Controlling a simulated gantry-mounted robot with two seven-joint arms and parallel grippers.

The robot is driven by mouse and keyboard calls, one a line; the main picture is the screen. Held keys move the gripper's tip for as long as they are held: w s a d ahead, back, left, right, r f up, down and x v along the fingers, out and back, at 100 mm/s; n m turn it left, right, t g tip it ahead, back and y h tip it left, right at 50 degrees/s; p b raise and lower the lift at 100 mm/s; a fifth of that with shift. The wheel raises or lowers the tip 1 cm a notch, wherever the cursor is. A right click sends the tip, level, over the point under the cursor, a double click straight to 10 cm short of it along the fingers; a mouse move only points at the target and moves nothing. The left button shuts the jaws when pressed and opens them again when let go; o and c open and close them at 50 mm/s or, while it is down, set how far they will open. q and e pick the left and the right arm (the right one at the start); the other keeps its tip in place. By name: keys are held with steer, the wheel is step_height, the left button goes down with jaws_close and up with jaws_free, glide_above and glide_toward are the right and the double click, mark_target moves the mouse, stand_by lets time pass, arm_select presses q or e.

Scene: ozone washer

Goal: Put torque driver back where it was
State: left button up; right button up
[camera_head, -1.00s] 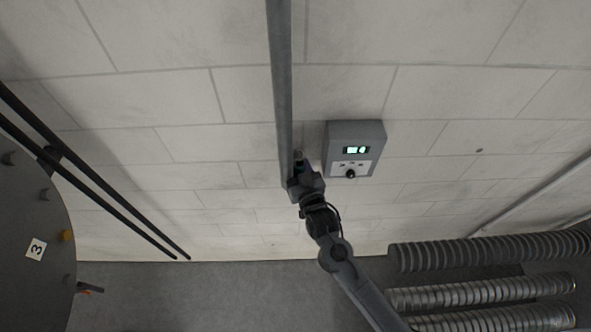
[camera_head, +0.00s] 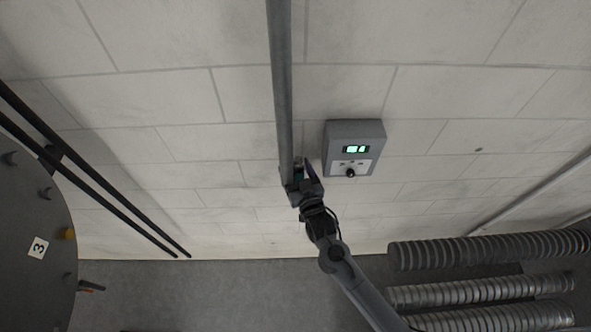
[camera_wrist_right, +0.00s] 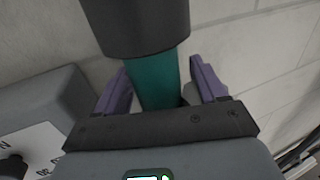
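A teal shaft (camera_wrist_right: 155,82), which looks like part of the torque driver, stands between the fingers of my right gripper (camera_wrist_right: 162,88) in the right wrist view. Its upper end meets a wider dark grey cylinder (camera_wrist_right: 135,28); its lower end is hidden behind the gripper body. The purple fingers are spread, with a gap visible at the right of the shaft. In the head view my right gripper (camera_head: 305,173) is at the lower end of a long grey pole (camera_head: 281,90), where a little teal shows. My left gripper is not in view.
A grey wall box (camera_head: 354,134) with a lit display and a knob is close to the right of my gripper. Ribbed hoses (camera_head: 490,250) are at lower right. A round dark tank (camera_head: 30,215) marked 3 and black pipes (camera_head: 95,180) are at left.

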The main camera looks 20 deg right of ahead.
steer(key=shift+s+r, duration=0.1)
steer(key=shift+s, duration=0.3)
steer(key=s+d+f+g, duration=0.1)
steer(key=s+g, duration=0.3)
steer(key=s, duration=0.6)
steer(key=s+d+f+n+g+b, duration=0.1)
steer(key=s+g, duration=0.4)
steer(key=s, duration=0.6)
steer(key=s+d+f+n+g+b, duration=0.1)
steer(key=s+d+f+g, duration=0.2)
steer(key=s, duration=0.8)
steer(key=shift+s+d+f+g, duration=0.2)
steer(key=shift+f+g, duration=0.15)
steer(key=shift+g, duration=0.75)
steer(key=shift+a, duration=0.1)
step_height(320, 180, up, 4)
steer(key=p, duration=0.4)
steer(key=shift+r, duration=0.15)
